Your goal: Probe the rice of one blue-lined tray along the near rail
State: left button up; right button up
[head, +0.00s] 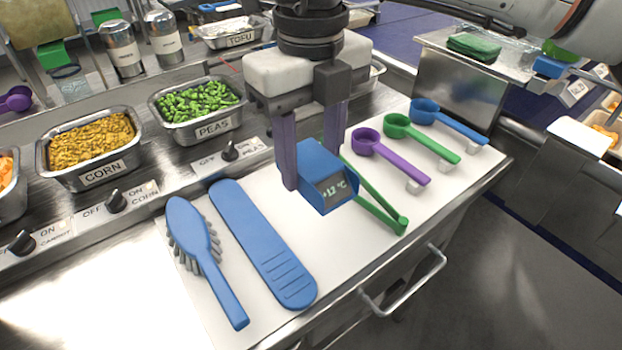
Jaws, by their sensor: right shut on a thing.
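My right gripper (311,166) points down over the white mat in the middle of the head view. Its purple fingers are shut on a blue probe thermometer (318,163), whose display reads about +12 °C. The thermometer hangs tilted above or near the mat; I cannot tell whether it touches it, and no probe tip shows. No rice and no blue-lined tray can be made out. My left gripper is not in view.
The white mat (218,312) holds a blue brush (205,255), a blue paddle (262,240), green tongs (385,213) partly behind the thermometer, and purple (400,168), green (430,142) and blue (455,125) scoops. Corn (92,177) and peas (212,131) trays stand at left.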

aim_at(311, 158)
notch_tip(311, 158, up, 6)
jog(key=p, duration=0.3)
jog(key=shift+r+p, duration=0.45)
jog(key=shift+p, duration=0.1)
